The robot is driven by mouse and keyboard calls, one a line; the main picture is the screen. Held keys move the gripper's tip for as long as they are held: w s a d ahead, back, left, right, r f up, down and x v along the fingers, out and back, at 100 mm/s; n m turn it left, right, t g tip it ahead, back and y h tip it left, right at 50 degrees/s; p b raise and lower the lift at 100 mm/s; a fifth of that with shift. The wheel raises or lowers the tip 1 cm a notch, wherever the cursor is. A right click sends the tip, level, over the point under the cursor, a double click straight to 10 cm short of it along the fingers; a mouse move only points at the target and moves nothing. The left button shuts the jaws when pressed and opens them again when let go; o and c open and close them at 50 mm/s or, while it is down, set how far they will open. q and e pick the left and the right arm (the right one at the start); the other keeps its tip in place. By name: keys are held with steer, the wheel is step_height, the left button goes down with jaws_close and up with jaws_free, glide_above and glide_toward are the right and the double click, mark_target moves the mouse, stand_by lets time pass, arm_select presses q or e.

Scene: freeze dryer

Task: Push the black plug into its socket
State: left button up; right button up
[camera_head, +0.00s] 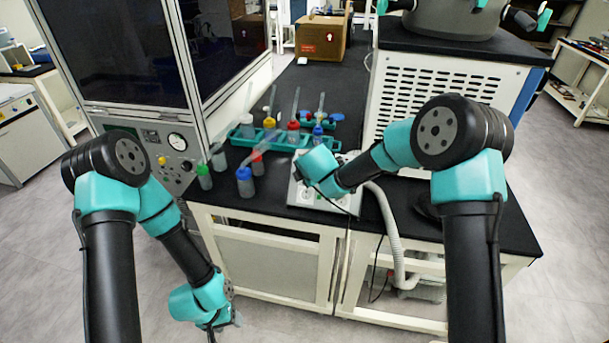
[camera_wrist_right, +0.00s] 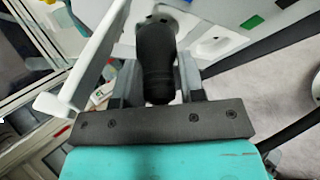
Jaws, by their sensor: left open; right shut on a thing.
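The black plug (camera_wrist_right: 155,62) sits between the two grey fingers of my right gripper (camera_wrist_right: 154,82) in the right wrist view, and the fingers are shut on it. Its far end points at a white surface; I cannot tell if it touches or enters a socket. A white socket panel (camera_head: 297,198) lies on the black bench in the head view. My right wrist is over this panel and hides much of it, the plug and the fingers. My left gripper (camera_head: 236,319) is open and empty, low in front of the bench, its fingers small in view.
A green rack (camera_head: 240,138) with several coloured-cap bottles stands behind the panel. Loose bottles with a blue cap (camera_head: 245,180) and a green cap (camera_head: 204,176) stand left of it. A white hose (camera_head: 388,225) hangs over the bench front. The dryer cabinet (camera_head: 115,60) stands left.

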steer(key=shift+f, duration=0.3)
steer(key=shift+s, duration=0.1)
steer(key=shift+s+r, duration=0.2)
steer(key=shift+r, duration=0.15)
steer(key=shift+a+r, duration=0.1)
stand_by(0.7)
steer(key=shift+w+d+f, duration=0.15)
steer(key=shift+w+f, duration=0.3)
steer(key=shift+w, duration=0.05)
steer(key=shift+w+d+f, duration=0.15)
steer(key=shift+w+f, duration=0.25)
steer(key=shift+w, duration=0.1)
stand_by(3.1)
steer(key=o, duration=1)
steer(key=shift+o, duration=0.4)
steer(key=shift+f, duration=0.1)
steer(key=shift+f, duration=0.15)
steer(key=shift+s, duration=0.15)
